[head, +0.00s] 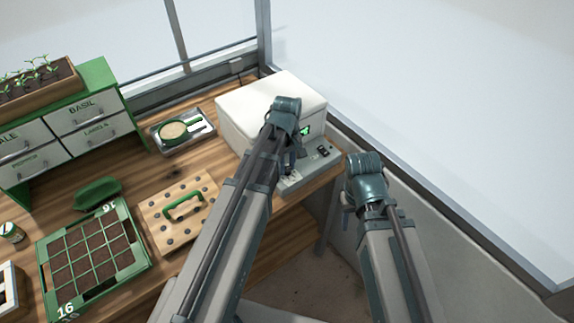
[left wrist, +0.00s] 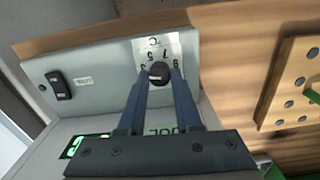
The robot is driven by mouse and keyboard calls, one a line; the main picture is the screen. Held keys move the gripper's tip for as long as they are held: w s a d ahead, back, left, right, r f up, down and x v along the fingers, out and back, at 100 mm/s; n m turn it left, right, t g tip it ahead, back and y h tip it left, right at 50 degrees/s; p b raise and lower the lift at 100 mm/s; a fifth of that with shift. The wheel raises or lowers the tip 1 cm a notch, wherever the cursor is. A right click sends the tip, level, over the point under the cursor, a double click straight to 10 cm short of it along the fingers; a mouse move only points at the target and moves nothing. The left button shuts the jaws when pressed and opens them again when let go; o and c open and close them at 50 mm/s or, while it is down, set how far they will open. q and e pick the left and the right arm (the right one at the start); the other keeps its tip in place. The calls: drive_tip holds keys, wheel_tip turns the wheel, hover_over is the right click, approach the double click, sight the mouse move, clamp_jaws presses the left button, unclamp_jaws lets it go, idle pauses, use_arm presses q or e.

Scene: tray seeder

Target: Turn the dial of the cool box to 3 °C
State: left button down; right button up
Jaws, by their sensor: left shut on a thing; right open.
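The cool box (head: 262,100) is a white box with a grey control panel at the back right of the bench. My left gripper (head: 288,162) is at this panel and hides the dial in the head view. In the left wrist view the black dial (left wrist: 159,72) sits between the fingertips of my left gripper (left wrist: 160,80), which are shut on it. A white scale plate (left wrist: 180,47) with °C and numbers, 7 and 5 among them, shows upside down beside the dial. The dial's setting cannot be read. My right gripper (head: 346,215) is open, right of the bench.
The panel has a black rocker switch (left wrist: 59,85); a green display (left wrist: 74,147) is partly cut off. A wooden board with a green handle (head: 158,216), a seed tray (head: 44,262) and a metal tray with a scoop (head: 160,142) lie left of my left arm.

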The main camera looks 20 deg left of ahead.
sight(287, 168)
idle(0.4)
use_arm(q)
drive_tip(key=c, duration=0.6)
unclamp_jaws()
wheel_tip(287, 168, up, 14)
drive_tip(key=p, duration=1.3)
drive_tip(key=shift+p, duration=0.4)
drive_tip(key=shift+f, duration=0.1)
